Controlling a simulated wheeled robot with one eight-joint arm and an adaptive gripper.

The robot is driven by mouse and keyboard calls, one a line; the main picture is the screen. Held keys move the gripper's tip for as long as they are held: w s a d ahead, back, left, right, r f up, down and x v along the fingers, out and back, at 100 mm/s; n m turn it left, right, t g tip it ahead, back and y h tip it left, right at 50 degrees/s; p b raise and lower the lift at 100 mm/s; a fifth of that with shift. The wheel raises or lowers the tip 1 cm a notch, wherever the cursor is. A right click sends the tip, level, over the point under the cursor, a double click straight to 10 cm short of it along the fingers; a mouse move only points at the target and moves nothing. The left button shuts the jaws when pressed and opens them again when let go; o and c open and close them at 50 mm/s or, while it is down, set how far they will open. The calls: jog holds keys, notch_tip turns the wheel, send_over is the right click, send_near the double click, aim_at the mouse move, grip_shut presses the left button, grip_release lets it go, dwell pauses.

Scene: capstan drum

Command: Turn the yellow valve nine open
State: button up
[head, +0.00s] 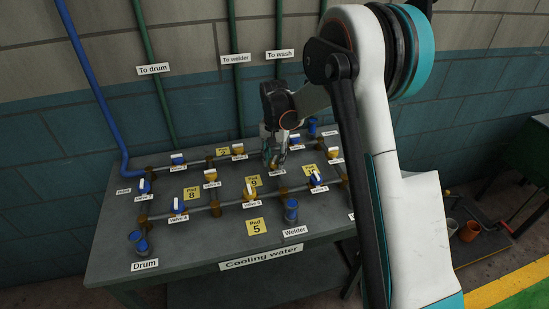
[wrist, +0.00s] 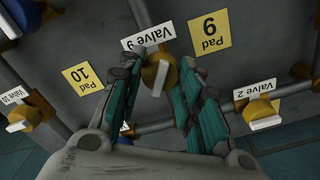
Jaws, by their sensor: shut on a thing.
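Valve nine (wrist: 147,75) shows in the wrist view as a round yellow-brown knob with a white bar across it, under the label "Valve 9". The bar runs roughly up and down in that view. My gripper (wrist: 157,78) has its teal-padded fingers on either side of the knob, shut on it. In the head view my gripper (head: 271,158) reaches down to the pipes at the middle back of the bench, and it mostly hides valve nine there.
The grey bench (head: 125,235) carries pipes with several yellow and blue valves close by. Valve 2 (wrist: 262,112) is right of my gripper in the wrist view, and Valve 10 (wrist: 25,117) is left. Yellow cards such as Pad 9 (wrist: 210,42) lie flat.

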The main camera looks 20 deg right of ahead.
aim_at(275, 159)
jog(key=n, duration=0.6)
jog(key=shift+n, duration=0.3)
dwell(0.4)
jog(key=o, duration=1.1)
notch_tip(275, 159, up, 12)
